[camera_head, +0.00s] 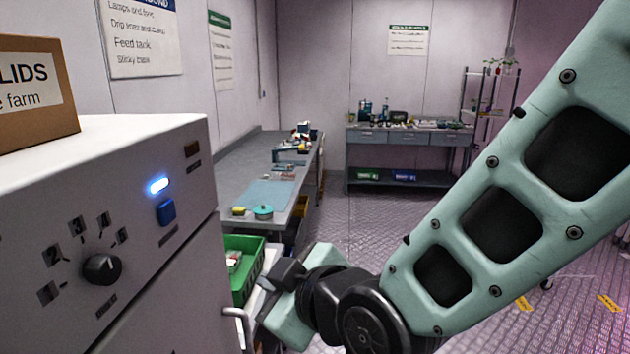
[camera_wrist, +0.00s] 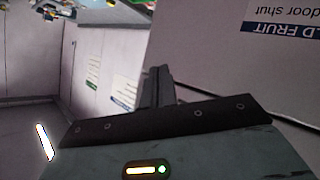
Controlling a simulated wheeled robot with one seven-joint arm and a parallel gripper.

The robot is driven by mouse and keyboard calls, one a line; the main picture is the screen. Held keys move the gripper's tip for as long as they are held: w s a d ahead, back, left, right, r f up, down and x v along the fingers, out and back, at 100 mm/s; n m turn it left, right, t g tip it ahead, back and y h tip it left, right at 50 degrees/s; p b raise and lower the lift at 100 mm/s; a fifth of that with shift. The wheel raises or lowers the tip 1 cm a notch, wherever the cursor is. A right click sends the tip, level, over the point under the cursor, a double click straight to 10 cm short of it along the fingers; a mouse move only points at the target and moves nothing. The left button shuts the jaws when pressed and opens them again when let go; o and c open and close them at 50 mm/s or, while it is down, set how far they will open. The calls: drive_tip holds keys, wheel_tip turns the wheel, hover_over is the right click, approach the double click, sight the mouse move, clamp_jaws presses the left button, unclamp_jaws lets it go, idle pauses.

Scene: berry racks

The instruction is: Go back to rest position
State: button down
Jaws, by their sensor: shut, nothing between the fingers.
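My gripper (camera_wrist: 160,88) is in the lower part of the wrist view, with its dark fingers together and nothing between them. In the head view my arm reaches down from the upper right, and its wrist end is near the bottom middle, by the green crate (camera_head: 243,262) and the front of the white cabinet (camera_head: 165,290). The fingertips are hard to make out in the head view. In the wrist view a pale panel with a "door shut" label (camera_wrist: 281,17) stands at the upper right, close to the fingers.
The white cabinet has a knob (camera_head: 102,268), a lit blue indicator and a cardboard box (camera_head: 35,95) on top. A long grey bench (camera_head: 265,170) runs behind it. A back bench (camera_head: 405,135) and a shelf rack (camera_head: 487,110) stand farther off. The middle floor (camera_head: 385,215) is clear.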

drive_tip(key=s+d+f+m+g+h+b, duration=0.3)
drive_tip(key=s+d+f, duration=0.3)
drive_tip(key=d, duration=0.4)
drive_tip(key=s+d+f+m+g+h+b, duration=0.3)
drive_tip(key=s+d+f+g+h, duration=0.2)
drive_tip(key=s+d, duration=0.4)
drive_tip(key=shift+d+f+m+g, duration=0.3)
drive_tip(key=shift+d+f+g, duration=0.25)
drive_tip(key=shift+d+g, duration=0.4)
drive_tip(key=shift+d, duration=0.15)
idle(2.1)
